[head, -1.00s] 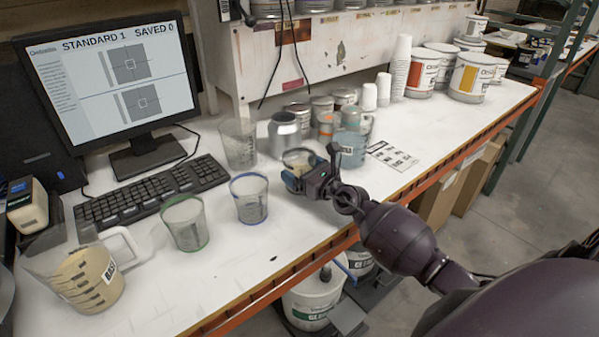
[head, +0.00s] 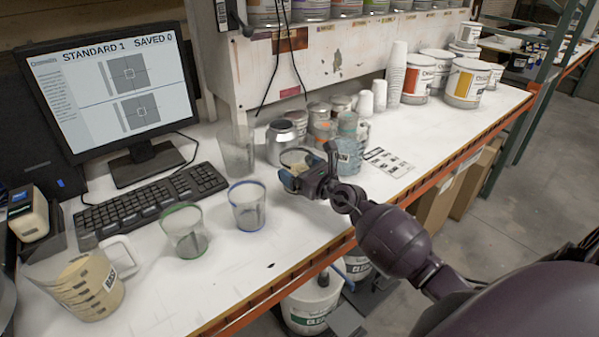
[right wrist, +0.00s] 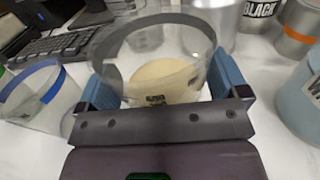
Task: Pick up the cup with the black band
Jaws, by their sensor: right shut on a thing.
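The cup with the black band (right wrist: 152,68) is clear, with a dark band around its rim and cream-coloured contents low inside. It also shows in the head view (head: 297,158), partly hidden by my gripper. My right gripper (right wrist: 160,92) is shut on this cup, with a blue finger on each side of its wall. It also shows in the head view (head: 303,177), over the white table. Whether the cup's base touches the table is hidden. My left gripper is not in view.
A blue-banded cup (head: 248,207) and a green-banded cup (head: 184,232) stand to the left. A cream-filled pitcher (head: 92,288) is at front left. A blue-grey container (head: 346,157) and several cans crowd close behind and right. The table's orange edge (head: 440,180) runs along the front.

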